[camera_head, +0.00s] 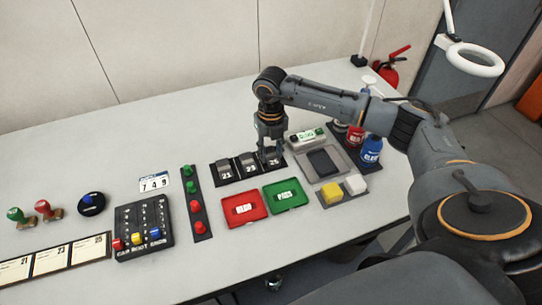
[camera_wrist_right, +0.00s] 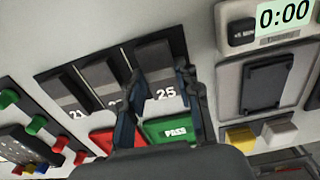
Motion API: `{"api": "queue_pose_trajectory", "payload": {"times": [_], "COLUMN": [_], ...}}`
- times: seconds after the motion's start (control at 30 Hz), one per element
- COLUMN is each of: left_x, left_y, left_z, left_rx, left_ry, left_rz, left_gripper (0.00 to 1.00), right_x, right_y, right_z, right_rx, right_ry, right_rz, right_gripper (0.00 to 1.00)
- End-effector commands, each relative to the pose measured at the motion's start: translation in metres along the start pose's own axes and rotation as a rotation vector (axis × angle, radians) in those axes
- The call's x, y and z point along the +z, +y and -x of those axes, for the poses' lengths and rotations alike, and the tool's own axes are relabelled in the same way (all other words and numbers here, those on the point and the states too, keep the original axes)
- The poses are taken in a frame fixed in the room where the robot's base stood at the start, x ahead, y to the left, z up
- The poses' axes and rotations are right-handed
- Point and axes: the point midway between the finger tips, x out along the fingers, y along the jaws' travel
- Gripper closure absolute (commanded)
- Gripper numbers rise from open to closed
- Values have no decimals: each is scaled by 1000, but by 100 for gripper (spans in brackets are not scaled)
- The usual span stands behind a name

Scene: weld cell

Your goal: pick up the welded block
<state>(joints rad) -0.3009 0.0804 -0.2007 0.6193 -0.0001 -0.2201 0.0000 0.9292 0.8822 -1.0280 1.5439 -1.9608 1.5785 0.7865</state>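Three dark grey blocks numbered 21 (camera_head: 225,165), 23 (camera_head: 248,160) and 25 (camera_head: 273,160) sit in a row on a black holder (camera_head: 222,181). I cannot tell by sight which one the task calls welded. My right gripper (camera_head: 270,148) points down at the block marked 25. In the right wrist view my right gripper (camera_wrist_right: 163,80) is open, with its fingers apart on either side of block 25 (camera_wrist_right: 154,57); I see no clear contact. The blocks 21 (camera_wrist_right: 68,90) and 23 (camera_wrist_right: 103,82) are left of it. My left gripper is not in view.
A red tray (camera_head: 244,208) and a green PASS tray (camera_head: 286,196) lie in front. A grey scale (camera_head: 318,155), yellow block (camera_head: 331,193) and white block (camera_head: 356,184) are at right, with bottles (camera_head: 370,150) behind. A button strip (camera_head: 195,205) stands left. The table's back left is clear.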

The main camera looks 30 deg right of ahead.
Motion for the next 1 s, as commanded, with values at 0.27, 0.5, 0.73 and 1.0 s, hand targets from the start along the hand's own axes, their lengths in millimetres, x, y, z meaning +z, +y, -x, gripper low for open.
{"api": "queue_pose_trajectory", "payload": {"times": [0.27,0.5,0.73,1.0], "left_x": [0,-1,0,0], "left_y": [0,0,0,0], "left_z": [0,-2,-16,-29], "left_rx": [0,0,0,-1], "left_ry": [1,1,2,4], "left_rz": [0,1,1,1], "left_gripper": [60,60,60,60], "right_x": [0,1,2,-49], "right_y": [0,0,0,3], "right_z": [1,4,29,89], "right_rx": [0,1,2,0], "right_ry": [-2,-3,-8,-8], "right_rz": [0,0,1,4], "right_gripper": [100,100,100,100]}}
